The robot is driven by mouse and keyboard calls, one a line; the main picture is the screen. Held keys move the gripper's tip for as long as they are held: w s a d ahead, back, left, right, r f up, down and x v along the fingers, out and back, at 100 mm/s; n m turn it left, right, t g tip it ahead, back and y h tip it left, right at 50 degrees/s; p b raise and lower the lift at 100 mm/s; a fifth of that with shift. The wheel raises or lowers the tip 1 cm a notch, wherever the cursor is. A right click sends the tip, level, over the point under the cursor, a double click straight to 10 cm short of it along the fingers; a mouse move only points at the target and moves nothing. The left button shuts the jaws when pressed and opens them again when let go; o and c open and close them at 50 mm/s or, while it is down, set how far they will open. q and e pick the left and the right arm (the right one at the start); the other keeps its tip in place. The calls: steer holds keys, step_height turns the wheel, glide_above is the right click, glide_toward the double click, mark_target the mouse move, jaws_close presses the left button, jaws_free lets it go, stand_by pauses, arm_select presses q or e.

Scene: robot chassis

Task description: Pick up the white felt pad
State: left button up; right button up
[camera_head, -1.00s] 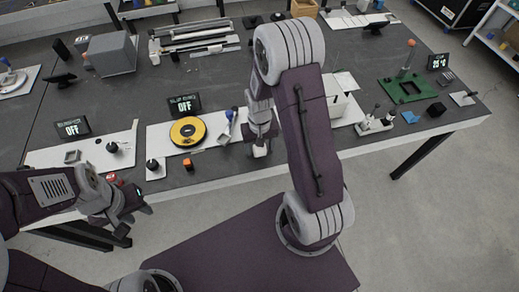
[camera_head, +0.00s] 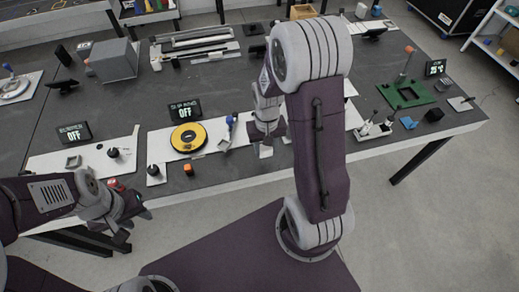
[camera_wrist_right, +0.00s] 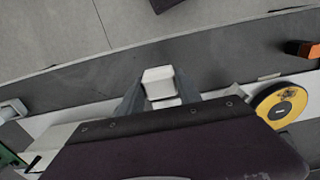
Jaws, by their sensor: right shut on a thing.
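The white felt pad (camera_wrist_right: 158,82) shows as a small pale block between the fingers of my right gripper (camera_wrist_right: 158,92) in the right wrist view. The fingers are shut on it from both sides. In the head view my right gripper (camera_head: 268,130) points down over the front part of the table, with a small white patch (camera_head: 266,151) just below it. I cannot tell there how far the pad is above the table. My left gripper (camera_head: 135,208) is off the table's front edge at the left, and its finger opening is unclear.
A display reading OFF (camera_head: 185,110) stands behind. A green frame (camera_head: 405,94) and blue piece (camera_head: 408,122) lie right. My right forearm hides part of the table.

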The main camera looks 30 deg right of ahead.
steer(key=s+d+r, duration=0.5)
steer(key=s, duration=0.3)
steer(key=shift+r+p, duration=0.3)
steer(key=shift+p, duration=0.05)
